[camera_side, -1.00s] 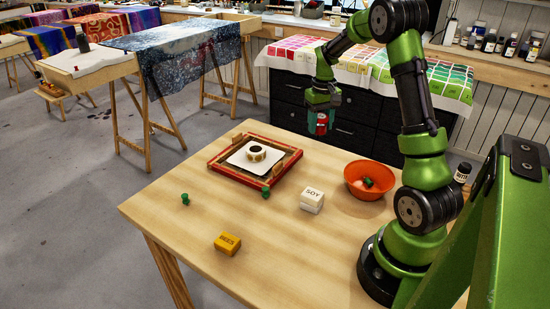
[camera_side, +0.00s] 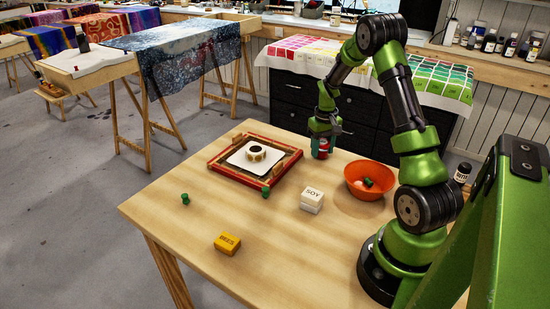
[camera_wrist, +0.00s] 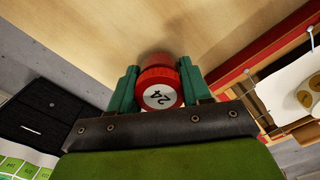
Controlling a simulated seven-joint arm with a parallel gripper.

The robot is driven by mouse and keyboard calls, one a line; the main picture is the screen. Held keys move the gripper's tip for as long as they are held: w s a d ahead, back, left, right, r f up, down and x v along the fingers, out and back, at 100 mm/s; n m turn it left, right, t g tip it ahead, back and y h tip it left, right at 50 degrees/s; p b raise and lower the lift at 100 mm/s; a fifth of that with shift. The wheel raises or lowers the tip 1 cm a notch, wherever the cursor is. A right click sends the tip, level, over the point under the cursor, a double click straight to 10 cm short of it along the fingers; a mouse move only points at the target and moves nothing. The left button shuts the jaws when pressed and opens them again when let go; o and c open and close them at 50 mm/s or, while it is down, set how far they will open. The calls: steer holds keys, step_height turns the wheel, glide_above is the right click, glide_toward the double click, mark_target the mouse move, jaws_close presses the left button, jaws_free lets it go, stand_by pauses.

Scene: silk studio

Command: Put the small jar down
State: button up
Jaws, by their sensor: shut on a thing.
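The small jar (camera_wrist: 160,93) has a red lid with a white disc that reads "24". It sits between the two green fingers of my gripper (camera_wrist: 160,90) in the wrist view, and they are shut on it. In the side view my gripper (camera_side: 322,143) holds the jar (camera_side: 320,152) upright near the table's back edge, behind the orange bowl and right of the red frame. The jar is at or just above the table top; I cannot tell whether its base touches the wood.
The wooden table (camera_side: 200,235) holds a red frame (camera_side: 222,176) with white cloth, an orange bowl (camera_side: 357,193), white blocks marked "SOY" (camera_side: 312,199), a yellow block (camera_side: 227,244) and green pegs (camera_side: 185,199). Bare wood lies around the jar. Black drawers (camera_side: 365,115) stand behind.

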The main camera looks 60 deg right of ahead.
mark_target(323, 142)
steer(key=o, duration=1.1)
steer(key=shift+f, duration=0.1)
step_height(323, 142, up, 12)
steer(key=shift+f, duration=0.15)
steer(key=a+r+n+t, duration=0.15)
steer(key=a+r, duration=0.35)
steer(key=a, duration=0.5)
steer(key=a+r+t, duration=0.2)
steer(key=a+r, duration=0.4)
steer(key=a, duration=0.3)
steer(key=shift+s+a+r+n+t+y, duration=0.2)
steer(key=shift+s+a+t+y, duration=0.3)
steer(key=shift+s+a, duration=1.5)
steer(key=shift+s+a+r+n+t+y, duration=0.2)
steer(key=shift+s+a+t, duration=0.75)
steer(key=shift+a, duration=1.8)
steer(key=shift+s+a+r+n+t+y, duration=0.15)
steer(key=shift+s+a+n+t+y, duration=0.2)
steer(key=shift+s+a, duration=1.75)
